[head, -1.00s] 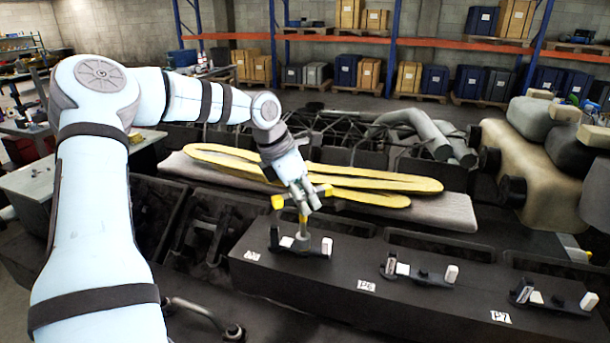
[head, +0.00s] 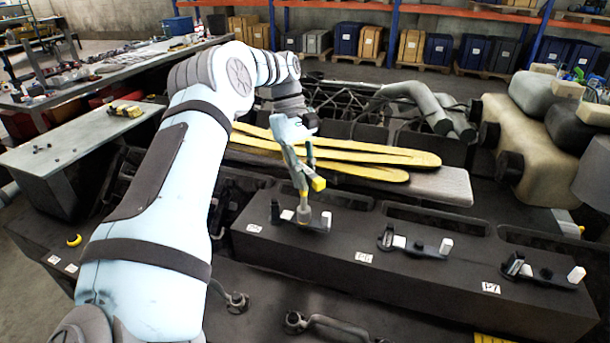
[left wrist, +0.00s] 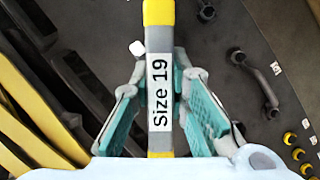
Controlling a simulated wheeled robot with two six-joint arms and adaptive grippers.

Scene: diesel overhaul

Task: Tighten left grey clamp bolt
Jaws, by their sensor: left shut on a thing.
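My left gripper (head: 302,174) is shut on a yellow-ended tool (head: 318,184), and its shaft reaches down to the leftmost clamp (head: 317,228) on the dark block. In the left wrist view the tool (left wrist: 160,85) carries a "Size 19" label and lies between the two teal finger pads. The clamp has a dark upright at its left (head: 275,212) and a white piece at its right (head: 326,220). The shaft stands over the middle of the clamp. The tool's lower end and the bolt head are too small to make out. My right gripper is not in view.
Two similar clamps stand farther right, a middle one (head: 415,245) and a right one (head: 545,275). Yellow strips (head: 370,165) lie on a grey pad behind the clamps. Curved grey pipes (head: 425,105) and beige tank-like parts (head: 520,125) stand behind at the right.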

